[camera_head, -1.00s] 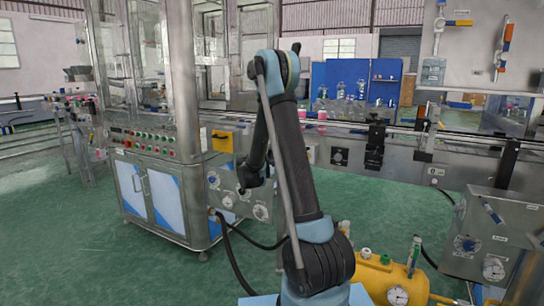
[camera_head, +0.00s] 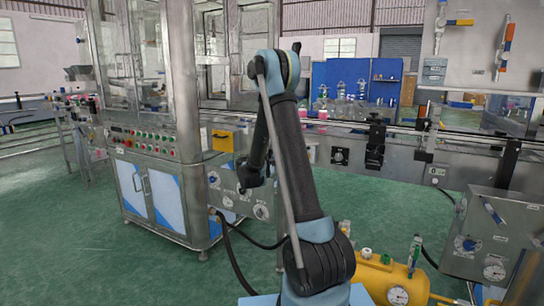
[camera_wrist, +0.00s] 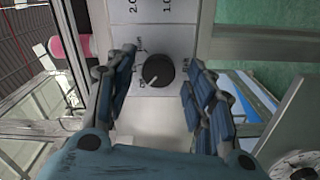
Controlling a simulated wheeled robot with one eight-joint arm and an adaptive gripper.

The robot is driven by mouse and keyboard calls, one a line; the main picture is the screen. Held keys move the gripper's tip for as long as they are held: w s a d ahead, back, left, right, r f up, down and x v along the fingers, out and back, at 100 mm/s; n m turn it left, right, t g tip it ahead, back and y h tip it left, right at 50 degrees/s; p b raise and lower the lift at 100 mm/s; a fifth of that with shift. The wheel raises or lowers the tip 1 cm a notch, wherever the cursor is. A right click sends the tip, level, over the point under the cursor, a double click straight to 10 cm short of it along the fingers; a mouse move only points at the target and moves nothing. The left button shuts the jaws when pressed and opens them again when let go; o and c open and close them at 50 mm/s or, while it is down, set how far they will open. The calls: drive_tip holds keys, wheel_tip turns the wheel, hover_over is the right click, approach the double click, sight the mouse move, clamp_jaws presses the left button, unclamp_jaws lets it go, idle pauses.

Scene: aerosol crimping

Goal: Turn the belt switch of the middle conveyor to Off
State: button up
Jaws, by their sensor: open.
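A round black knob (camera_wrist: 158,70) with a white pointer line sits on a light metal panel in the wrist view. Small markings lie beside it, too blurred to read. My gripper (camera_wrist: 158,66) is open, with one blue-grey finger to the left of the knob and one to the right. Gaps show between the knob and both fingers. In the head view, my arm covers part of the conveyor front, and this knob cannot be made out there. Another black knob (camera_head: 339,156) shows on the conveyor front to the right of my arm.
A machine cabinet (camera_head: 150,195) with buttons stands on the left. A grey control box (camera_head: 490,235) with a gauge and a yellow tank (camera_head: 385,280) stand at lower right. Pink items (camera_head: 322,114) stand on the conveyor. Green floor (camera_head: 400,205) lies open before it.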

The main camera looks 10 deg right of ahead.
drive_tip(key=v, duration=1.2)
drive_tip(key=s+d+m+g+y, duration=0.1)
drive_tip(key=s+d+m+g, duration=0.25)
drive_tip(key=s+d, duration=0.5)
drive_tip(key=s+d+m+g+y, duration=0.2)
drive_tip(key=s+d+g, duration=0.35)
drive_tip(key=s, duration=0.55)
drive_tip(key=s+a+f+g+y, duration=0.1)
drive_tip(key=s+a+f+y, duration=0.1)
drive_tip(key=s, duration=0.7)
drive_tip(key=s+a+f+m+g+y, duration=0.1)
drive_tip(key=s+a+f+y, duration=0.1)
drive_tip(key=s, duration=0.7)
drive_tip(key=s+a+f+m+g+y, duration=0.1)
drive_tip(key=s+a+f+y, duration=0.1)
drive_tip(key=s+f, duration=0.3)
drive_tip(key=s+y, duration=0.1)
drive_tip(key=s, duration=0.3)
drive_tip(key=shift+y, duration=0.3)
drive_tip(key=shift+a+m, duration=0.1)
drive_tip(key=shift+m, duration=0.15)
